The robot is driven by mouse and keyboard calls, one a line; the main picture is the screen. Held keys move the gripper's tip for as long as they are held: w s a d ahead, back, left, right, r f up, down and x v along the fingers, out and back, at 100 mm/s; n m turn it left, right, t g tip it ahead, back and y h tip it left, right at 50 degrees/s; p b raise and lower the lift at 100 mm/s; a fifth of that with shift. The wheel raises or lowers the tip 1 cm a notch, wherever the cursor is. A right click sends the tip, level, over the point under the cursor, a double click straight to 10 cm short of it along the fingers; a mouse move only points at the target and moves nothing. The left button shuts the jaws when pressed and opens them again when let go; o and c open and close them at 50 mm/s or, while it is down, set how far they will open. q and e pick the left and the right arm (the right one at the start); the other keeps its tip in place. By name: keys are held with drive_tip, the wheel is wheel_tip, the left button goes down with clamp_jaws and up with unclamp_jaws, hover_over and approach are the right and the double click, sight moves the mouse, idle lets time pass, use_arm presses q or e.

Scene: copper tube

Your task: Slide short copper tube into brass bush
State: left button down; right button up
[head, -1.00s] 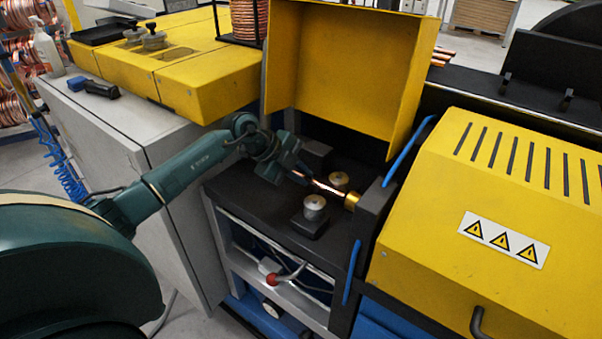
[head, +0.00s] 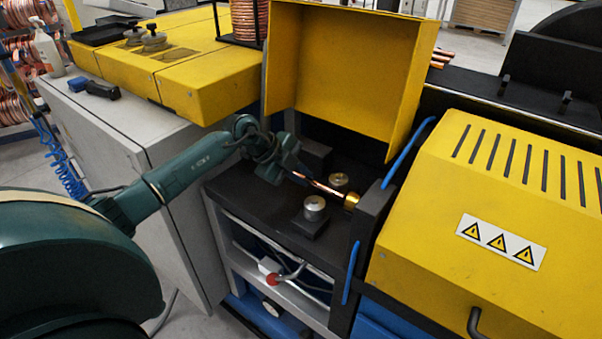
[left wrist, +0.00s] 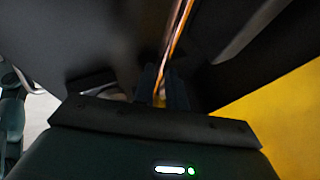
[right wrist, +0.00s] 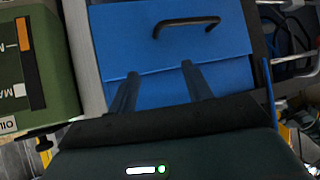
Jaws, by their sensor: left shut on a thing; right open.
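The short copper tube (head: 322,184) is a thin, shiny rod in the head view. It runs from my left gripper (head: 299,175) down to the right, towards the brass bush (head: 351,201). The bush is a gold-coloured ring at the black upright plate. I cannot tell whether the tube's far end is inside the bush or just short of it. In the left wrist view the tube (left wrist: 176,45) stands out from between the shut fingers (left wrist: 164,88). My right gripper (right wrist: 161,85) is open and empty in the right wrist view.
A blue drawer front (right wrist: 175,45) with a black handle faces my right gripper.

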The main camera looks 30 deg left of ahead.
sight(325, 188)
use_arm(q)
drive_tip(key=shift+d, duration=0.3)
idle(0.4)
drive_tip(key=shift+d+p, duration=0.25)
drive_tip(key=shift+p, duration=0.05)
drive_tip(key=shift+d, duration=0.35)
drive_tip(key=shift+s+d+p, duration=0.1)
drive_tip(key=shift+d+p, duration=0.25)
drive_tip(key=shift+d, duration=0.05)
drive_tip(key=shift+d, duration=0.4)
drive_tip(key=shift+d, duration=0.5)
drive_tip(key=shift+s+d, duration=0.15)
drive_tip(key=shift+d, duration=0.25)
